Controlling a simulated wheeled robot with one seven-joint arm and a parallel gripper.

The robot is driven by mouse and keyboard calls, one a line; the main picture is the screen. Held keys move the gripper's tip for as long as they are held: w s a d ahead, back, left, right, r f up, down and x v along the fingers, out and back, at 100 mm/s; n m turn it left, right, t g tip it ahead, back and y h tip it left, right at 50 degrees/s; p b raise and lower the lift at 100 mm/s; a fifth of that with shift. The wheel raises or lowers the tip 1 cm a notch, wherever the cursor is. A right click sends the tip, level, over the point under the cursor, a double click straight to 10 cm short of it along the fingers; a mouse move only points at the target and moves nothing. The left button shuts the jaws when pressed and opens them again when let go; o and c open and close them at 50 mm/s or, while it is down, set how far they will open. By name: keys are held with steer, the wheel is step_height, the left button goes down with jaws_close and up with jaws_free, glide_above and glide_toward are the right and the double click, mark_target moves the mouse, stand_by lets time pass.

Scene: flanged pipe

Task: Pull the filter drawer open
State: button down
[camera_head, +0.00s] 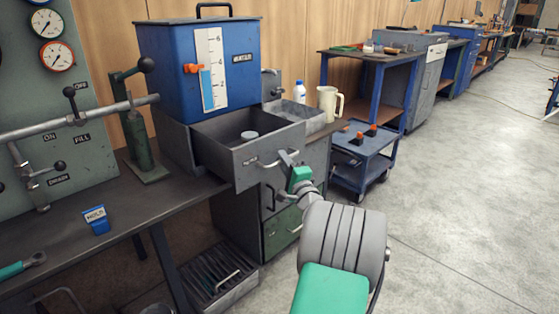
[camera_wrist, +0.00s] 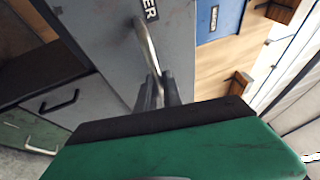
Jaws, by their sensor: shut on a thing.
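The grey filter drawer (camera_head: 222,140) stands pulled out of the housing under the blue tank (camera_head: 180,75). A small round light-coloured object (camera_head: 249,135) lies inside it. My gripper (camera_head: 291,162) is at the drawer's front, shut on the metal bar handle (camera_head: 262,163). In the wrist view the handle (camera_wrist: 146,45) runs down between the two dark fingers (camera_wrist: 158,92). The drawer front (camera_wrist: 105,40) fills the upper left there, with part of a label reading "ER". The fingertips' exact contact with the bar is small in the head view.
A white jug (camera_head: 329,103) and a blue-capped bottle (camera_head: 299,92) stand right of the drawer. A blue cart (camera_head: 362,152) is further right. A green stand (camera_head: 140,145) and pipe (camera_head: 85,120) are at left. The floor (camera_head: 450,180) at right is clear.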

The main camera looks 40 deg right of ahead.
steer(key=c, duration=1.5)
jaws_free()
steer(key=p+v, duration=0.1)
steer(key=v, duration=0.6)
steer(key=shift+s+a+f, duration=0.15)
steer(key=shift+s+a, duration=0.05)
steer(key=shift+s, duration=0.15)
steer(key=shift+s, duration=0.1)
